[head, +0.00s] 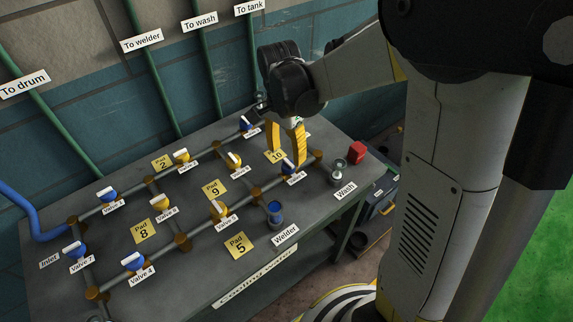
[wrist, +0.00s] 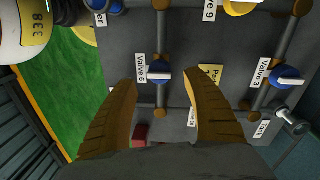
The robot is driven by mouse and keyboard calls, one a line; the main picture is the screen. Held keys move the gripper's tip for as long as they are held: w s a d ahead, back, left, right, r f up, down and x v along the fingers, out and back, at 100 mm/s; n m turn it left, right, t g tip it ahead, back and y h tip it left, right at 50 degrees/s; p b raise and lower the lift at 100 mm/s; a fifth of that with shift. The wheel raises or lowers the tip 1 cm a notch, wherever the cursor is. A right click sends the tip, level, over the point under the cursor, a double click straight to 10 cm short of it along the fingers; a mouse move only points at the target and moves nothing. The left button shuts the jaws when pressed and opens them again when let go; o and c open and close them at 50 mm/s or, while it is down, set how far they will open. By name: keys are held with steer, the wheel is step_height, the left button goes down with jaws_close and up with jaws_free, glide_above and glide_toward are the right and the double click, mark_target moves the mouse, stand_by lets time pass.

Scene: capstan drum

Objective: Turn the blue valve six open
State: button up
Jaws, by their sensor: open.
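Valve 6 has a blue body (wrist: 162,76) with a white handle, on a grey pipe beside its "Valve 6" label (wrist: 140,68) in the wrist view. Its handle looks set across the pipe. In the head view the same blue valve (head: 288,168) is near the right end of the front pipe, partly hidden by a finger. My gripper (wrist: 161,82) is open, with its yellow striped fingers either side of the valve in the wrist view. In the head view my gripper (head: 286,148) points down just behind and above the valve. I cannot tell if it touches.
Blue Valve 3 (wrist: 286,77) sits on the neighbouring pipe. A yellow valve (head: 219,209) stands left along the front pipe. A red block (head: 357,152) and the Wash outlet (head: 339,172) are to the right. The Welder outlet (head: 274,212) is in front.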

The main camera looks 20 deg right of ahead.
mark_target(288, 163)
steer(key=f, duration=0.2)
steer(key=f+b, duration=0.1)
steer(key=f, duration=0.2)
steer(key=shift+s+d, duration=0.1)
steer(key=shift+s, duration=0.1)
steer(key=c, duration=1.2)
